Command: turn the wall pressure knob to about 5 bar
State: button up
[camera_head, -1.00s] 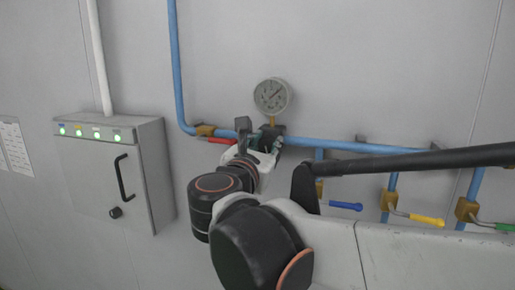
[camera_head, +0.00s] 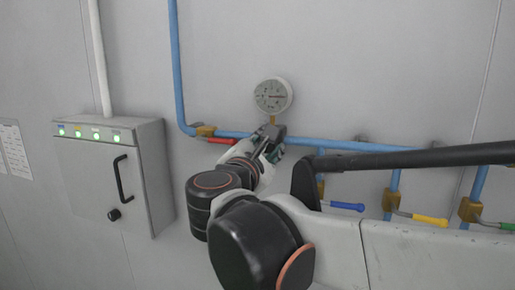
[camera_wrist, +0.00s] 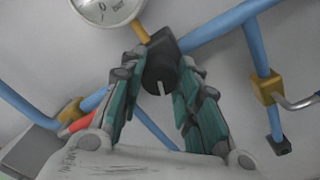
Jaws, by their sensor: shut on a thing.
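The black pressure knob (camera_wrist: 160,72) sits on the wall pipe in the wrist view, with a white mark on its face. The fingers of my gripper (camera_wrist: 161,88) lie on either side of it and are shut on it. In the head view my gripper (camera_head: 270,148) is at the pipe just below the gauge and hides most of the knob. The round white pressure gauge (camera_head: 272,95) is above it, its needle pointing roughly right; the digits are too small to read. Only the gauge's lower edge (camera_wrist: 108,8) shows in the wrist view.
A blue pipe (camera_head: 340,144) runs along the wall by my gripper. A red-handled valve (camera_head: 221,141) is close on the left; blue (camera_head: 346,206), yellow (camera_head: 428,220) and green-handled valves are at the right. A grey cabinet (camera_head: 110,170) stands out at the left.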

dwell(0.4)
jog(key=o, duration=1.1)
jog(key=v, duration=1.2)
